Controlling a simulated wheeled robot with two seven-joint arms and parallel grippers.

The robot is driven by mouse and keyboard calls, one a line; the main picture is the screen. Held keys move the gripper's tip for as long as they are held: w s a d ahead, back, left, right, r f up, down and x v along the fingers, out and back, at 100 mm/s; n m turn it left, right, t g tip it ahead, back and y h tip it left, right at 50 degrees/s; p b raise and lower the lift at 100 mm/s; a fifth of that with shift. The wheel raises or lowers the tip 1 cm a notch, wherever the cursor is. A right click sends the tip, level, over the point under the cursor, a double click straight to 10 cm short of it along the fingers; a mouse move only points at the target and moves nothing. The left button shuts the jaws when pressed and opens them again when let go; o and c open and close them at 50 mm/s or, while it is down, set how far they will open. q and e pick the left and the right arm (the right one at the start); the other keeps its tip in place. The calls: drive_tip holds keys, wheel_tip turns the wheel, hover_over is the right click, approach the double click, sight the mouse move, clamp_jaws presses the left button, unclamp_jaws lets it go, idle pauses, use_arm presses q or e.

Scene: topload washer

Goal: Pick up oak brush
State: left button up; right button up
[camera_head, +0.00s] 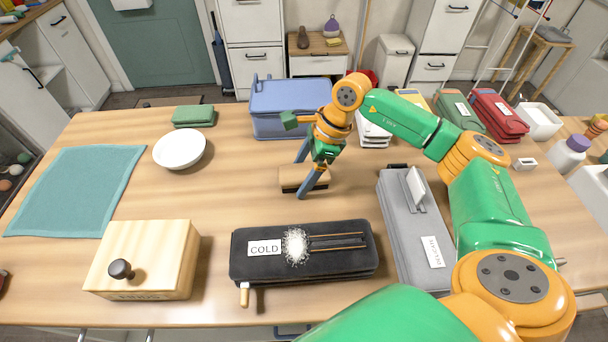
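The oak brush (290,184), a small wooden block with a darker lower part, lies on the table (225,200) just behind the black COLD case. My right gripper (304,180) reaches down over it from above. Its two blue-grey fingers stand apart, one at the brush's far side and one crossing in front of its near side. The fingers look open around the brush; whether either touches it is hard to see. The near finger hides part of the brush's right end. My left gripper is not in view.
The black COLD case (260,268) lies in front, the grey case (400,235) to the right. A wooden box (150,250) with a black knob, white bowl (180,150) and teal cloth (75,190) are left. A blue bin (270,125) stands behind. Table left of the brush is clear.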

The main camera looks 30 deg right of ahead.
sight(296, 171)
drive_tip(key=c, duration=1.1)
drive_tip(key=shift+o, duration=0.2)
drive_tip(key=shift+r, duration=0.1)
drive_tip(key=shift+r+p, duration=0.4)
drive_tip(key=shift+p, duration=0.2)
wheel_tip(296, 171, up, 2)
drive_tip(key=b, duration=0.2)
drive_tip(key=shift+r+b, duration=0.2)
drive_tip(key=shift+b, duration=0.15)
drive_tip(key=s+a+r+b, duration=0.1)
drive_tip(key=s+a+r, duration=0.1)
drive_tip(key=s+r, duration=0.1)
drive_tip(key=s+a+r+b, duration=0.1)
drive_tip(key=s+a+r, duration=0.1)
drive_tip(key=s, duration=0.3)
drive_tip(key=s+a+r+b, duration=0.1)
drive_tip(key=s+a+r, duration=0.2)
drive_tip(key=s+r, duration=0.1)
drive_tip(key=shift+r, duration=0.55)
